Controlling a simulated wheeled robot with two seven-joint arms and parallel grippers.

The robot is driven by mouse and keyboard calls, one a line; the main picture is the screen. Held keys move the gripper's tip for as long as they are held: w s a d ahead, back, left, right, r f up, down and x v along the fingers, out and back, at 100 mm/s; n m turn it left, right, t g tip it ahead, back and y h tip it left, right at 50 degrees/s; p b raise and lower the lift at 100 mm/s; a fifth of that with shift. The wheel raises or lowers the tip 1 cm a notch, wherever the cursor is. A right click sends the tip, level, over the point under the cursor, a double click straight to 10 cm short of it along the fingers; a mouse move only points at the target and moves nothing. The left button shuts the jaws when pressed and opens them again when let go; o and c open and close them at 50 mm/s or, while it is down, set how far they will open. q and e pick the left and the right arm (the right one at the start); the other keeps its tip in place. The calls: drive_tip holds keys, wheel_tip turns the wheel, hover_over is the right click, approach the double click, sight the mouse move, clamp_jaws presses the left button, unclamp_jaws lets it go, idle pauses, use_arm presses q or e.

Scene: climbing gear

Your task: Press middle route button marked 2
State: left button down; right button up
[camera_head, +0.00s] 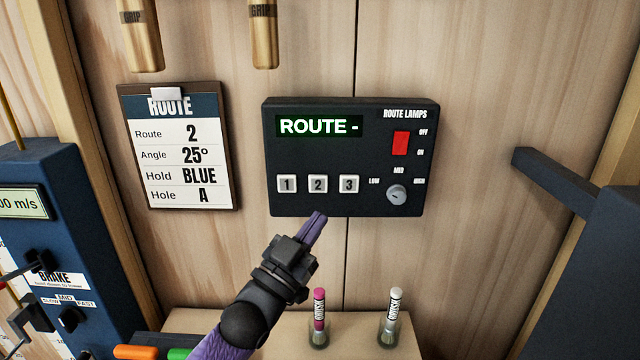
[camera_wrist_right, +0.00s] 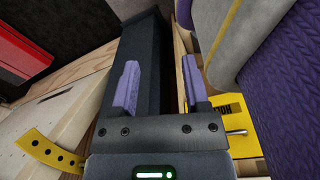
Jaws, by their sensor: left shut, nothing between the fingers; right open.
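The black route panel (camera_head: 387,146) is fixed to the wooden wall, with a green display (camera_head: 319,126) reading "ROUTE -". Three white buttons sit in a row under the display: button 1 (camera_head: 287,184), middle button 2 (camera_head: 318,184) and button 3 (camera_head: 349,184). My left gripper (camera_head: 317,222) is shut and empty, its purple fingertips just below button 2 in the picture, overlapping the panel's lower edge. I cannot tell whether the tips touch the panel. My right gripper (camera_wrist_right: 158,88) is open and empty in the right wrist view, and is not seen in the head view.
The panel also carries a red switch (camera_head: 401,143) and a grey knob (camera_head: 397,195). A clipboard (camera_head: 180,147) reading Route 2 hangs left. Pink (camera_head: 319,310) and white (camera_head: 394,305) brushes stand on the ledge below. A blue machine (camera_head: 62,240) stands at left.

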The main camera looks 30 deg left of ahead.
sight(318, 184)
use_arm(q)
drive_tip(key=w+a+b, duration=0.1)
drive_tip(key=w+b, duration=0.1)
drive_tip(key=w+a+b, duration=0.2)
drive_tip(key=w, duration=0.1)
drive_tip(key=w+a+b, duration=0.1)
drive_tip(key=w+b, duration=0.1)
drive_tip(key=shift+w+a+f, duration=0.1)
drive_tip(key=shift+w+a, duration=0.05)
drive_tip(key=shift+a, duration=0.05)
drive_tip(key=shift+w+a, duration=0.1)
idle(0.7)
idle(1.1)
drive_tip(key=shift+w+a, duration=0.2)
drive_tip(key=shift+w, duration=0.15)
